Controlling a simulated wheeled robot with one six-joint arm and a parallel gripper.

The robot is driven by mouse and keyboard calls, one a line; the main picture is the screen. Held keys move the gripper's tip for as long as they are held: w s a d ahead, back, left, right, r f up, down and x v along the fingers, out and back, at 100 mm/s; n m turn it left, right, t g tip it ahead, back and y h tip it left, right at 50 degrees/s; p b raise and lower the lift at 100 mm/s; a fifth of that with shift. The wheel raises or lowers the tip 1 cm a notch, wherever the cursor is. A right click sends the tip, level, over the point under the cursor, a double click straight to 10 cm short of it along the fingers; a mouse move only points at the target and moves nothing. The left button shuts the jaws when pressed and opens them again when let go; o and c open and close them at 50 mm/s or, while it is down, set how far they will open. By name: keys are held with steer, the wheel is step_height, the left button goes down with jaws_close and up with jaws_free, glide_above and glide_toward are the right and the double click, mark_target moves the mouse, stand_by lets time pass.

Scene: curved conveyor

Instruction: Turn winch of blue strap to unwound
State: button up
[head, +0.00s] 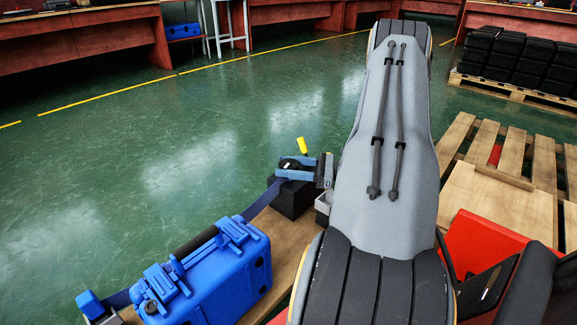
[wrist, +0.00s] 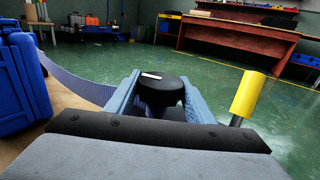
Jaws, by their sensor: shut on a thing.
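The winch has a round black knob with a white mark (wrist: 160,88) and a yellow handle (head: 302,146) sticking up beside it; the handle also shows at the right of the wrist view (wrist: 244,96). The blue strap (wrist: 85,86) runs from the winch to the left, toward a blue case (head: 225,270). My gripper (head: 292,168) is at the winch, its light blue fingers on both sides of the black knob and shut on it. The exact contact and the winch's underside are hidden.
The case lies on a wooden board (head: 275,232), left of my arm. A wooden pallet (head: 475,135) and a red surface (head: 475,235) are at the right. Black crates (head: 520,60) stand at the back right. The green floor (head: 200,140) is clear.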

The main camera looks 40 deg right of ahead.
steer(key=shift+n+g+y, duration=2.1)
steer(key=shift+g, duration=0.7)
steer(key=o, duration=1.1)
steer(key=shift+c, duration=0.2)
steer(key=shift+p+v, duration=1.35)
steer(key=shift+v, duration=2.55)
steer(key=shift+f, duration=0.1)
